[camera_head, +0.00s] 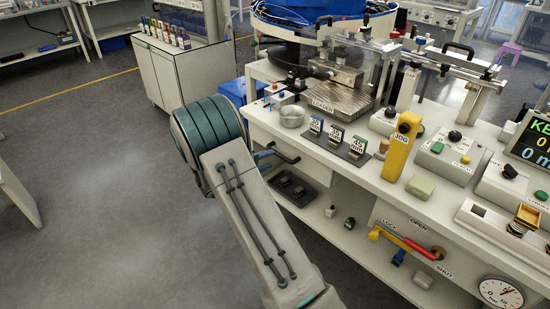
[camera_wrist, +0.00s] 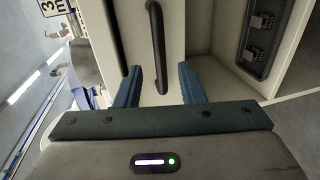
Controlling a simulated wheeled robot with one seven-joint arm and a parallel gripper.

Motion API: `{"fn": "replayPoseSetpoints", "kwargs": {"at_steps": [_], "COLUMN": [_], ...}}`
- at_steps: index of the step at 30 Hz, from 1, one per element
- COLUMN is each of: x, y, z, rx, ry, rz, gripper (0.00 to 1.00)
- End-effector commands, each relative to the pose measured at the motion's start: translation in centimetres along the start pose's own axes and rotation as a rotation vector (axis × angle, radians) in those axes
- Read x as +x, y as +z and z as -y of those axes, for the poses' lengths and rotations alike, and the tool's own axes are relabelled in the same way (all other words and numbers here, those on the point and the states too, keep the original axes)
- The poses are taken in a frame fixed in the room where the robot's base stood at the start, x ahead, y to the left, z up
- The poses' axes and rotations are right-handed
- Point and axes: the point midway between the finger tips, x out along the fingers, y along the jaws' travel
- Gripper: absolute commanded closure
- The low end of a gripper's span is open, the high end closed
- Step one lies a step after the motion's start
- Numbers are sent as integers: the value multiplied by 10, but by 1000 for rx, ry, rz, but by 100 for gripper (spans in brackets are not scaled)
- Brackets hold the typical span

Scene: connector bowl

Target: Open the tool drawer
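The tool drawer (camera_head: 310,168) has a pale front under the left part of the bench top. It looks flush with the bench. Its black bar handle (camera_head: 284,156) shows just right of my arm. In the wrist view the drawer front (camera_wrist: 118,25) fills the upper middle, and the handle (camera_wrist: 157,45) runs up and down the picture. My gripper (camera_wrist: 160,69) is open, with one blue finger on each side of the handle's lower end. Gaps show on both sides, and I cannot tell whether the fingers reach handle depth. In the head view my arm largely hides my gripper.
Above the drawer, the bench top (camera_head: 262,122) carries a metal bowl (camera_head: 292,116) and several labelled stands. Below is an open shelf with a black tray (camera_head: 292,189), also in the wrist view (camera_wrist: 262,38). A blue bin (camera_head: 233,91) stands behind my arm. The floor left is clear.

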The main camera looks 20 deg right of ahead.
Motion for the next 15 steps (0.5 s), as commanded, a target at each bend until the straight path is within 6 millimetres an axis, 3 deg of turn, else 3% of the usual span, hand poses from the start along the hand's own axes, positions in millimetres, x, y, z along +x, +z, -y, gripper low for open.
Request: {"fn": "replayPoseSetpoints", "kwargs": {"at_steps": [6,15], "x": [32,42], "y": [0,0], "z": [0,0], "rx": [0,1], "ry": [1,0], "rz": [1,-1], "gripper": [64,64]}}
